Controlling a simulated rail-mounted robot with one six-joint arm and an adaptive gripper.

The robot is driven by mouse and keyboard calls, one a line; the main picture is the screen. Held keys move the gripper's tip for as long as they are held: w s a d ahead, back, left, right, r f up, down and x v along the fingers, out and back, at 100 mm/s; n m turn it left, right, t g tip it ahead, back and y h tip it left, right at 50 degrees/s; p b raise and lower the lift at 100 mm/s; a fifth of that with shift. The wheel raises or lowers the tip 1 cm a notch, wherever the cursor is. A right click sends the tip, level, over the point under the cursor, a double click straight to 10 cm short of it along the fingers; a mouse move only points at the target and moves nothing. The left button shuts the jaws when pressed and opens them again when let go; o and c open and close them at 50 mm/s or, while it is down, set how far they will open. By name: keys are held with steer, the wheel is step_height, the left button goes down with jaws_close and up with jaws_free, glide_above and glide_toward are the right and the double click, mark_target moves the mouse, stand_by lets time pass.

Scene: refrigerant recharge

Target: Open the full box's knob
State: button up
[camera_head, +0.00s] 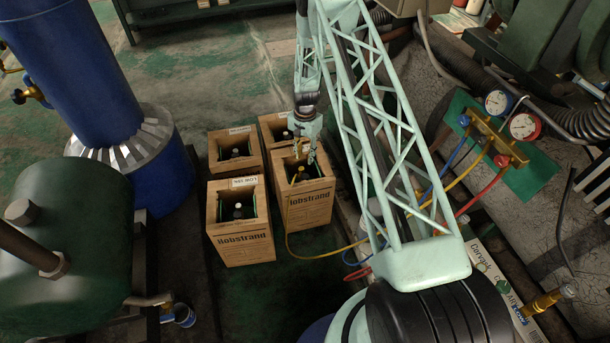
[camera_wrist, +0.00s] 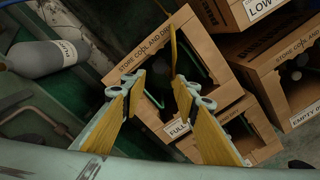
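The full box (camera_wrist: 226,96) is a wooden crate with an open top and a "FULL" label, filling the middle of the wrist view. In the head view it appears to be the front right crate (camera_head: 305,207). A dark cylinder top shows inside its opening, but its knob is in shadow and hard to make out. My gripper (camera_wrist: 160,84) is over this opening, with its two yellow-padded fingers apart and nothing clearly between them. In the head view my gripper (camera_head: 304,157) points down at the opening. A yellow hose (camera_head: 288,225) runs into this crate.
Other similar crates stand close by, including one marked "LOW" (camera_wrist: 234,12) and one marked "EMPTY" (camera_wrist: 296,78). A gauge manifold (camera_head: 494,135) with coloured hoses is at right. A blue cylinder (camera_head: 80,70) and green tank (camera_head: 70,235) stand at left.

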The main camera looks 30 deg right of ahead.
mark_target(305, 176)
steer(key=shift+f+b, duration=0.9)
steer(key=shift+f, duration=5.95)
steer(key=shift+c, duration=0.3)
steer(key=c, duration=0.5)
